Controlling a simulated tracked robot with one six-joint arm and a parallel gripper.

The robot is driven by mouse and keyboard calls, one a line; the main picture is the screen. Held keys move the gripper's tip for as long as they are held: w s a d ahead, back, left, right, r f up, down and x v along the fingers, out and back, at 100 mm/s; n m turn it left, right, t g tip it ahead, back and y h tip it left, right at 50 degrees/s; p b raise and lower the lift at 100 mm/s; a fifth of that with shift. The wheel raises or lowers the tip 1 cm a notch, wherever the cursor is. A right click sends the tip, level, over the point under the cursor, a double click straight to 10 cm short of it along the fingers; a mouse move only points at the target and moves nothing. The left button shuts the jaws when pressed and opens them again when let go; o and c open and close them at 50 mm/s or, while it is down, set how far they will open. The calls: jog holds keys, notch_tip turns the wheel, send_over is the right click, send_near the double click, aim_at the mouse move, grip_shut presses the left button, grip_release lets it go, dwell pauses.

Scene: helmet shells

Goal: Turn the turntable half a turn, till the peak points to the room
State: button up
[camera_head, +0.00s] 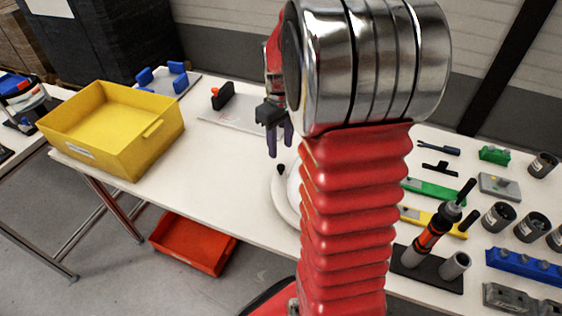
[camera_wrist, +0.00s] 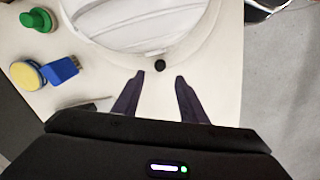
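The turntable is a pale round disc (camera_head: 284,204), partly hidden behind my arm in the head view; its edge also shows in the wrist view (camera_wrist: 190,62). A small black knob (camera_wrist: 160,66) stands on its near edge and also shows in the head view (camera_head: 281,169). A white ribbed helmet shell (camera_wrist: 145,25) sits on the disc, cut off by the top of the wrist view. My gripper (camera_wrist: 160,77) is open and empty, its dark fingers apart with the knob just beyond the tips. In the head view my gripper (camera_head: 279,150) hangs above the knob.
In the wrist view a green knobbed piece (camera_wrist: 37,19), a yellow round pad (camera_wrist: 28,76) and a blue block (camera_wrist: 61,70) lie left of the turntable. A yellow bin (camera_head: 75,139) stands at the table's left. Tools and dark cups (camera_head: 497,216) crowd the right.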

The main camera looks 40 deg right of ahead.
aim_at(281, 166)
notch_tip(281, 166, down, 8)
jog(key=shift+r, duration=0.1)
dwell(0.4)
grip_shut()
dwell(0.3)
